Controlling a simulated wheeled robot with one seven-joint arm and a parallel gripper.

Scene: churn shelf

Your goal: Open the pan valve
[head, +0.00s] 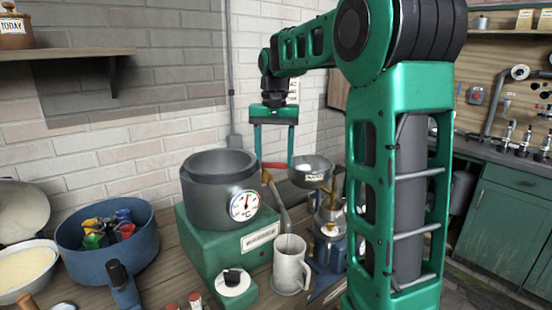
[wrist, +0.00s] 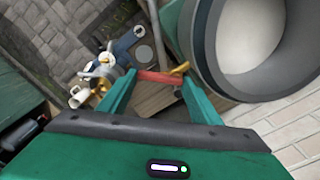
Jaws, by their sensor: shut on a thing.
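The pan (head: 212,191) is a deep grey pot with a round dial marked °C on its front, set on a green base. At its right side is a brass valve (head: 267,178) with a red lever handle (head: 274,166). My gripper (head: 275,163) points down and is shut on the red handle, with one finger at each end of it. In the wrist view the red handle (wrist: 158,77) lies across between the fingertips, with the brass part (wrist: 180,69) by the right finger. The pan's rim (wrist: 205,45) is close on the right. The valve body is partly hidden.
A white mug (head: 289,265) stands in front of a grey pipe. A blue bowl (head: 100,245) of coloured items stands left. A brick wall (head: 150,100) is behind.

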